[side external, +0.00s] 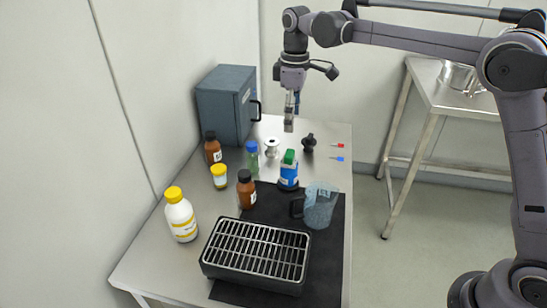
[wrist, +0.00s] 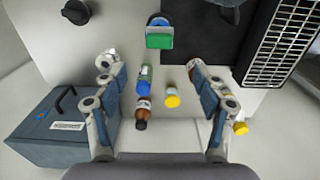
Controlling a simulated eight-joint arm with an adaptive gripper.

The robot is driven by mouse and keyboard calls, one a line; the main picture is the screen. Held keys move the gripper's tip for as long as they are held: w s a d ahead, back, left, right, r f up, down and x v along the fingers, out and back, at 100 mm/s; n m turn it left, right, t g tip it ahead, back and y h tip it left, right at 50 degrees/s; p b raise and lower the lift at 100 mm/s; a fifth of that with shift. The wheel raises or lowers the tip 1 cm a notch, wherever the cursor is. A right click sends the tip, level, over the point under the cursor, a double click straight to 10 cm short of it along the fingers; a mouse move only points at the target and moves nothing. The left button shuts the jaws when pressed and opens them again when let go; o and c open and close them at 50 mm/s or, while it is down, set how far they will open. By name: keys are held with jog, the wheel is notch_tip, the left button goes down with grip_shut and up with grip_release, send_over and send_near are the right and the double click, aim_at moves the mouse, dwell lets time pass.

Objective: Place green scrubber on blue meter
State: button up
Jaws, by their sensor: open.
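The green scrubber (side external: 289,157) is a small green block at the top of the blue meter (side external: 288,179), a blue and white upright thing near the middle of the table. The scrubber appears to rest on the meter's upper end. In the wrist view the scrubber (wrist: 159,39) shows at top centre, with the meter (wrist: 158,20) partly hidden behind it. My gripper (side external: 289,126) hangs above the back part of the table, fingers pointing down, apart from both. In the wrist view my gripper (wrist: 149,66) is open, with nothing held between its fingers.
A clear beaker (side external: 320,206) stands right of the meter, and a brown bottle (side external: 246,190) to its left. A black wire-topped rack (side external: 258,252) lies in front. A green bottle (side external: 252,160) and a grey box (side external: 227,104) stand behind left.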

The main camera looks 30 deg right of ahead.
jog(key=s+d+r+m+t, duration=0.2)
jog(key=s+r, duration=0.1)
jog(key=s, duration=0.4)
jog(key=s+d+f+m+t, duration=0.2)
jog(key=s+f+m, duration=0.1)
jog(key=s, duration=0.6)
jog(key=s+d+f+m+t, duration=0.2)
jog(key=s+f+m+t, duration=0.1)
jog(key=s, duration=0.6)
jog(key=shift+s+d+f+m, duration=0.25)
jog(key=shift+s+m, duration=0.05)
jog(key=shift+m, duration=0.1)
